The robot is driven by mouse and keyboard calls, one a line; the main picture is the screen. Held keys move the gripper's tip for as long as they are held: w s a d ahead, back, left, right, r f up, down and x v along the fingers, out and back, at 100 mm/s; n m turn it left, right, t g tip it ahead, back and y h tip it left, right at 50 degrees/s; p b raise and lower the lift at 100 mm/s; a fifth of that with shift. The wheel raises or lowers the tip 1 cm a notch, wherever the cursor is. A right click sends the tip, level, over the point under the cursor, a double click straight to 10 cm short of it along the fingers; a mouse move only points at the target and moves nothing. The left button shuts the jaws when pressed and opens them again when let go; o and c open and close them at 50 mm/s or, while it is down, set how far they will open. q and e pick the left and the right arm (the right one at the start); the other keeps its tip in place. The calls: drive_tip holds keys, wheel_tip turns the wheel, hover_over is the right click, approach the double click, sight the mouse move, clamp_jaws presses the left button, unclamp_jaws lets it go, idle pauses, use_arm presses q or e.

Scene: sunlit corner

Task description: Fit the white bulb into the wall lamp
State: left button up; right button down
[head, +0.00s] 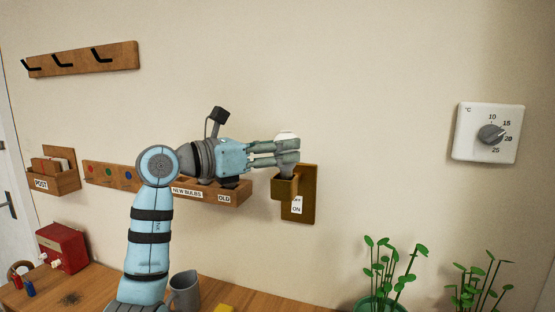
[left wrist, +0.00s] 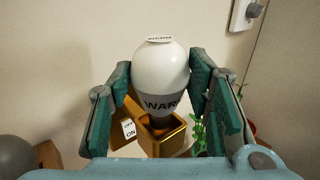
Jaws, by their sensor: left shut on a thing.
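The white bulb (left wrist: 160,72) is gripped between the two fingers of my left gripper (head: 294,151). It stands upright, with a dark band reading "WARM" low on it and a label on its top. In the head view its white top (head: 286,134) shows above the fingers. The wall lamp (head: 307,208) is a brass-coloured plate with a square cup (head: 284,188) directly under the bulb. The bulb's lower end is at the cup's mouth; I cannot tell how deep it sits. The cup also shows in the left wrist view (left wrist: 162,141). My right gripper is out of view.
A wooden wall tray (head: 232,192) labelled "NEW BULBS" and "OLD" is behind my left arm. The lamp's plate carries a switch label (head: 297,209) reading "ON". Below are a grey mug (head: 185,290) and plants (head: 386,270). A thermostat (head: 488,133) hangs at right.

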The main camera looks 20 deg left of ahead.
use_arm(q)
drive_tip(key=shift+s+f, duration=0.15)
drive_tip(key=shift+f, duration=0.45)
drive_tip(key=shift+f, duration=0.2)
drive_tip(key=o, duration=1.1)
drive_tip(key=shift+r, duration=0.1)
drive_tip(key=shift+s+a, duration=0.15)
drive_tip(key=shift+a, duration=0.1)
drive_tip(key=b+v, duration=0.3)
drive_tip(key=v, duration=0.8)
drive_tip(key=shift+s+a+r, duration=0.1)
drive_tip(key=shift+s, duration=0.1)
